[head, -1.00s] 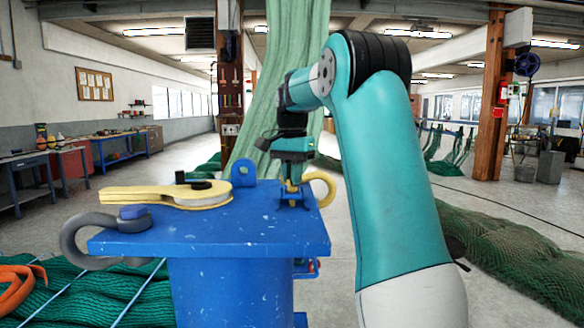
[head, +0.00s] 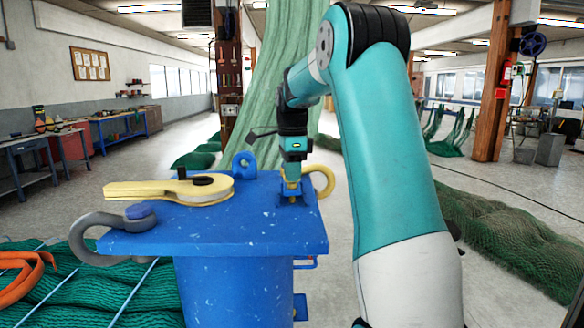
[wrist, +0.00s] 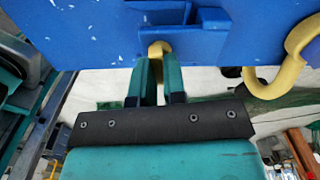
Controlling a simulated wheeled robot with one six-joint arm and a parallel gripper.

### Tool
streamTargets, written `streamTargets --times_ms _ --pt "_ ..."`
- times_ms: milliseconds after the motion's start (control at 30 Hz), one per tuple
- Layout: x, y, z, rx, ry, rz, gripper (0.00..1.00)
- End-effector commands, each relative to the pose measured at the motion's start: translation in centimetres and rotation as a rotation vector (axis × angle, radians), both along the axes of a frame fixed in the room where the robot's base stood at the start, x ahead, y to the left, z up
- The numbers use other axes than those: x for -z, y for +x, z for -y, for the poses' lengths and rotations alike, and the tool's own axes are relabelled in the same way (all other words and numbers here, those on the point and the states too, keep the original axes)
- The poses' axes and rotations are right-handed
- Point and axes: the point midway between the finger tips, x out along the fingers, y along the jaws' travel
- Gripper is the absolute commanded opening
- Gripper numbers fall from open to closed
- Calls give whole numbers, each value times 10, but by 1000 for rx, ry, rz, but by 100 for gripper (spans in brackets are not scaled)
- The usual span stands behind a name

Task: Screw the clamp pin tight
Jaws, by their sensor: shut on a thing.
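The clamp pin (head: 291,189) is yellow and stands at the right side of the blue stand's top, over a small blue clamp (head: 293,199). My gripper (head: 292,178) points down and is shut on the pin from above. In the wrist view the two green fingers (wrist: 158,76) lie on either side of the yellow pin head (wrist: 158,48), beside the blue clamp body (wrist: 168,16). The pin's lower part and thread are hidden, so I cannot tell how deep it sits.
A yellow ring (head: 323,180) stands close to the right of my gripper. A yellow block (head: 172,189) and a grey shackle (head: 92,238) are on the left of the blue stand top (head: 230,235). A blue lug (head: 243,165) rises behind. Green netting (head: 500,235) lies on the right.

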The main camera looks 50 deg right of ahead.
Motion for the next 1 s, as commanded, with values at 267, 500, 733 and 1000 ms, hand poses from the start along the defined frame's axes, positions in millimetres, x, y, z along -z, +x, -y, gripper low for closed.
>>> streamTargets --times_ms 267,500,733,1000 --pt "-5 1 1 124 -6 8 0" --pt "-5 1 1 162 -6 10 0" --pt "-4 1 1 168 -7 10 0" --pt "-4 1 1 167 -6 8 37"
